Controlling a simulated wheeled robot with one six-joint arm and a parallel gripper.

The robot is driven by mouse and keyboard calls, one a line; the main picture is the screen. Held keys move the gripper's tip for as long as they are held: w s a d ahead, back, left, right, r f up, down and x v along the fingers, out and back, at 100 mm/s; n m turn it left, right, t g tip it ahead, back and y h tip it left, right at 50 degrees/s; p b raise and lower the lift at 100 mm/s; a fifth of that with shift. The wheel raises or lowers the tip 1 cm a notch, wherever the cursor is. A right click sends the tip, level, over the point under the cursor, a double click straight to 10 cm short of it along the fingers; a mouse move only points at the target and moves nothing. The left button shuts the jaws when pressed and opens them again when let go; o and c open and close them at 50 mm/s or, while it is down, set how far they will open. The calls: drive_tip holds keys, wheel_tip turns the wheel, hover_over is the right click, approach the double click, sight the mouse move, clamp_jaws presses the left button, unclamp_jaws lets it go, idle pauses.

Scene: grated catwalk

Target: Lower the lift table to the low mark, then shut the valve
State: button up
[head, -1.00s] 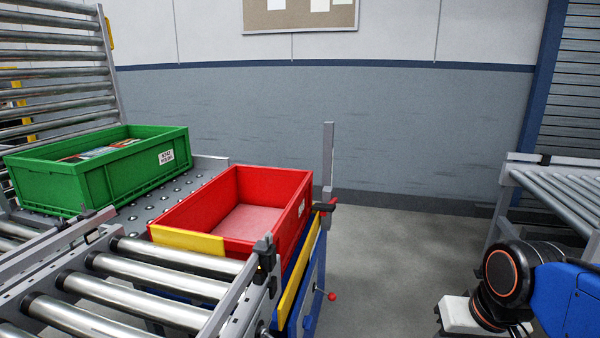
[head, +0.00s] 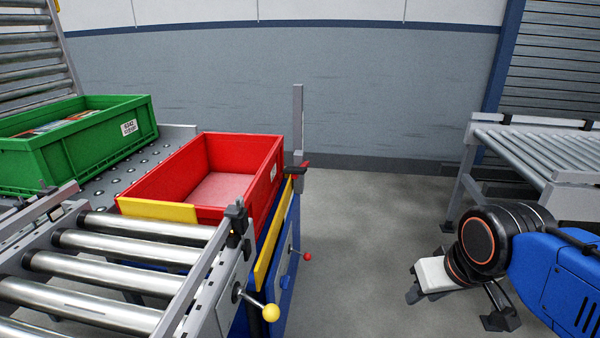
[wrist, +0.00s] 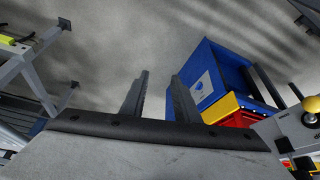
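The blue lift table (head: 283,283), with a yellow edge strip, carries a red tote (head: 190,178). A grey upright post (head: 298,125) stands behind it, with a red and black pointer (head: 300,167) against it; no low mark is readable. A red-knobbed lever (head: 306,256) is on the blue side, and a yellow-knobbed lever (head: 270,312) is on the roller conveyor's side plate. I cannot tell which is the valve. My gripper (wrist: 159,78) is open and empty over the floor, well right of both levers in the head view. The wrist view also shows the blue side (wrist: 205,75).
A roller conveyor (head: 120,248) lies at the front left. A green tote (head: 80,150) sits on a ball-transfer deck behind it. Another roller conveyor (head: 540,150) stands at the right, close behind my arm. Grey floor (head: 370,220) lies clear between.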

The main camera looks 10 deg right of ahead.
idle(0.3)
drive_tip(key=o, duration=0.9)
drive_tip(key=shift+c, duration=0.2)
drive_tip(key=w+a+f+m+g+y, duration=0.4)
drive_tip(key=w+a+f+y, duration=0.15)
drive_tip(key=w+f, duration=0.35)
drive_tip(key=w+a+f+m+g+y, duration=0.3)
drive_tip(key=w+a+f+g+y, duration=0.25)
drive_tip(key=w, duration=0.55)
drive_tip(key=m+t+y, duration=0.6)
drive_tip(key=m+t, duration=0.3)
drive_tip(key=m, duration=0.2)
approach(285, 282)
drive_tip(key=x, duration=0.7)
drive_tip(key=shift+w+a, duration=0.25)
drive_tip(key=shift+a, duration=0.1)
drive_tip(key=shift+f, duration=0.1)
drive_tip(key=c, duration=1)
